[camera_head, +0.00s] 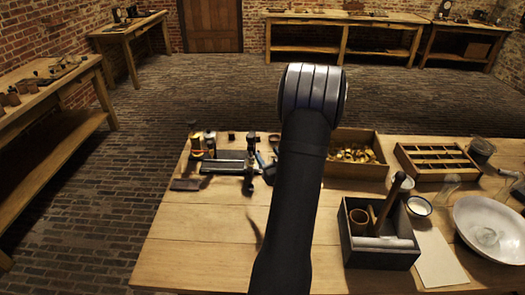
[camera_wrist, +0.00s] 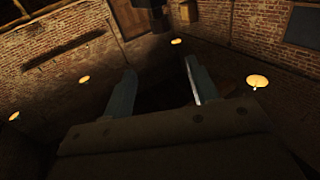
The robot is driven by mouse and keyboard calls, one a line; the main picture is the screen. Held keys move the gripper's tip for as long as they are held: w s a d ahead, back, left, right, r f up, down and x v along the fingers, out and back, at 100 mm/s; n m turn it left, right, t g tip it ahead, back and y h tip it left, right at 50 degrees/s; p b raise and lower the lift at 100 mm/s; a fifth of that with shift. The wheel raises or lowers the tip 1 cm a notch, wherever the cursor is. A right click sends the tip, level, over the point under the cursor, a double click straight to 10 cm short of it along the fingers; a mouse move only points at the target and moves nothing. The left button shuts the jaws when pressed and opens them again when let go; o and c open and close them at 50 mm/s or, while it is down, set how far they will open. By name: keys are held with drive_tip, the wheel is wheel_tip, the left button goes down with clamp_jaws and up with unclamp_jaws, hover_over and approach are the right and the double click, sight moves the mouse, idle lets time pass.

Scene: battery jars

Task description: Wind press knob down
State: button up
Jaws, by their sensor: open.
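In the wrist view, my gripper (camera_wrist: 160,82) shows two blue-grey fingers spread wide apart with nothing between them. It faces the room's brick walls and lamps, away from the bench top. In the head view my arm rises through the middle, and the gripper cannot be made out. A small metal apparatus with a dark upright post (camera_head: 250,163) stands at the bench's back left, left of my arm. It may be the press; a knob is too small to tell, and my arm may hide parts nearby. My gripper touches nothing.
On the wooden bench (camera_head: 190,250), a parts box (camera_head: 343,168) and a divided tray (camera_head: 405,160) stand at the back. A dark caddy (camera_head: 380,258) with upright tools, a paper sheet (camera_head: 437,262) and a white bowl (camera_head: 490,215) are at right. The front left is clear.

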drive_tip(key=w+a+r+m+t+h, duration=0.3)
drive_tip(key=w+a+t+h, duration=0.1)
drive_tip(key=w+a+h, duration=0.15)
drive_tip(key=m+g+h, duration=0.6)
drive_tip(key=m+h, duration=0.4)
drive_tip(key=h, duration=0.4)
approach(247, 139)
drive_tip(key=x, duration=1.2)
drive_tip(key=shift+s, duration=0.1)
drive_tip(key=c, duration=1)
